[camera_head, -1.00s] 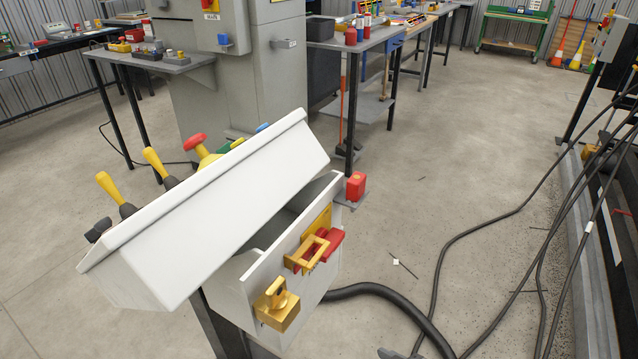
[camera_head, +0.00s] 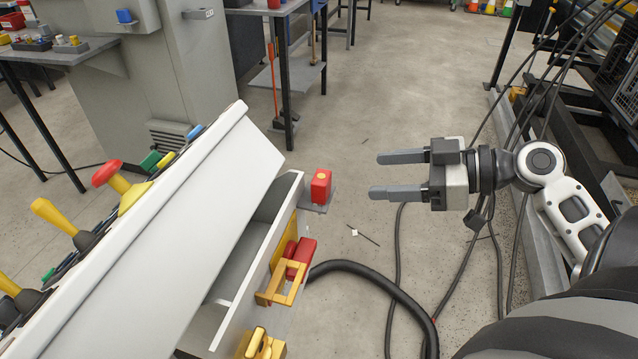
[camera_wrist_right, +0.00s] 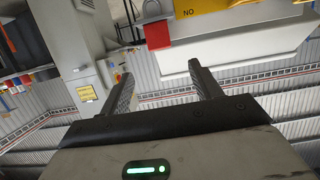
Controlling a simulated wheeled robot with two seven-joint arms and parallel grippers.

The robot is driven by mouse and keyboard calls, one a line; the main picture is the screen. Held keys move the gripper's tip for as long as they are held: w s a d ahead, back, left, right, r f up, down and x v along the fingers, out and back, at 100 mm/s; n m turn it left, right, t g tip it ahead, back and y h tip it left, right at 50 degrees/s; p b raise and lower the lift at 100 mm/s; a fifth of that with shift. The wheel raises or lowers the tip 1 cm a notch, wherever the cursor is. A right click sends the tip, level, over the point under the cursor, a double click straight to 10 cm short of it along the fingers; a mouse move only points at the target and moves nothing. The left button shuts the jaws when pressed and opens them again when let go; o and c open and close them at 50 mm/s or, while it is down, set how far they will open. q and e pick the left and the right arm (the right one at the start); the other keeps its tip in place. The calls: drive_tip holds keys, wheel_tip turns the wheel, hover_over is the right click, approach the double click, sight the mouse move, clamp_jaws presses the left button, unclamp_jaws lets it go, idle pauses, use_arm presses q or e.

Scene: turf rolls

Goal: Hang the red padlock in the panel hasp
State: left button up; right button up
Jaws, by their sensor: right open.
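A red block with a yellow spot on top, which looks like the red padlock (camera_head: 321,187), stands on a small grey ledge at the panel's far right corner. A red block, apparently the same one, shows near the top of the right wrist view (camera_wrist_right: 157,34). The yellow panel hasp (camera_head: 268,298) sticks out from the white panel's side, with a red part (camera_head: 302,254) behind it. My right gripper (camera_head: 380,174) is open and empty, to the right of the red padlock and clear of it, its fingers pointing left. My left gripper is out of view.
The white panel (camera_head: 165,240) carries levers and knobs at left. A brass padlock (camera_head: 258,346) sits below the hasp. A thick black hose (camera_head: 370,275) and cables lie on the floor. A workbench (camera_head: 270,8) stands behind. Open floor separates gripper and panel.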

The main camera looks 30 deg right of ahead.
sight(329, 181)
drive_tip(key=x, duration=0.6)
drive_tip(key=shift+p, duration=0.4)
drive_tip(key=shift+f+p+x, duration=0.15)
drive_tip(key=shift+p+x, duration=0.25)
drive_tip(key=shift+x, duration=1.05)
drive_tip(key=shift+f+p+x, duration=0.15)
drive_tip(key=shift+p+x, duration=0.25)
drive_tip(key=shift+x, duration=1.05)
drive_tip(key=shift+s+d, duration=0.1)
drive_tip(key=c, duration=1.1)
